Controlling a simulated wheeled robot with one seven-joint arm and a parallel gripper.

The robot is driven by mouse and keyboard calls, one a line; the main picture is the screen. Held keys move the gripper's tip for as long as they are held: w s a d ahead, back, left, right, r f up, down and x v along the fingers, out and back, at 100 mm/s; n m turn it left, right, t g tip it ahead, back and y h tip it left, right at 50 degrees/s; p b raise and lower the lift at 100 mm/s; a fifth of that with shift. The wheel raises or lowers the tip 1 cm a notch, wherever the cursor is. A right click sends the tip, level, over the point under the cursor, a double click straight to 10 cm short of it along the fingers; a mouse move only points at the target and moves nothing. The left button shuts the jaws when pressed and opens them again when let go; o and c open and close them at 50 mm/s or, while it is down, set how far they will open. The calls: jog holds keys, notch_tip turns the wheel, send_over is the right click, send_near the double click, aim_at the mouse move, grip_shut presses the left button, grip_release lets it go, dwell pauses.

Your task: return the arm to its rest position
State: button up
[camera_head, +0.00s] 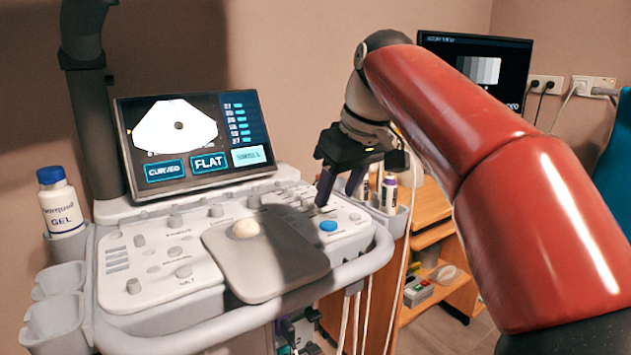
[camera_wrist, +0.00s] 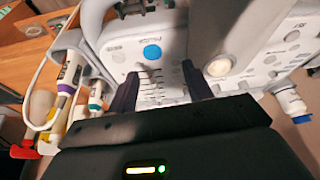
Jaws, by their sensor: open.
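My gripper (camera_head: 338,190) is at the end of my red arm, over the right side of the ultrasound console (camera_head: 160,250). Its two dark fingers point down, close above the sliders and the blue button (camera_head: 328,226). In the wrist view my gripper (camera_wrist: 160,90) is open, with its fingers apart and nothing held between them. The slider row and the blue button (camera_wrist: 152,52) show beyond and between the fingers. I cannot tell whether the fingertips touch the panel.
A tilted screen (camera_head: 190,140) stands behind the panel. A gel bottle (camera_head: 60,200) is at the left. Probes (camera_head: 388,190) hang in holders at the console's right, with cables below. A wooden cabinet (camera_head: 430,210) and a monitor (camera_head: 480,65) stand behind my arm. Open space lies above the console.

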jog(key=s+d+f+m+t+h, duration=0.1)
jog(key=s+d+f+m, duration=0.3)
jog(key=s+f, duration=0.7)
jog(key=s+d+f+m+t+h, duration=0.1)
jog(key=s+d+f+m, duration=0.3)
jog(key=s+d+f, duration=0.3)
jog(key=s+f, duration=0.4)
jog(key=f, duration=0.1)
jog(key=shift+d+f+h, duration=0.25)
jog(key=shift+f+h, duration=0.1)
jog(key=shift+h, duration=0.05)
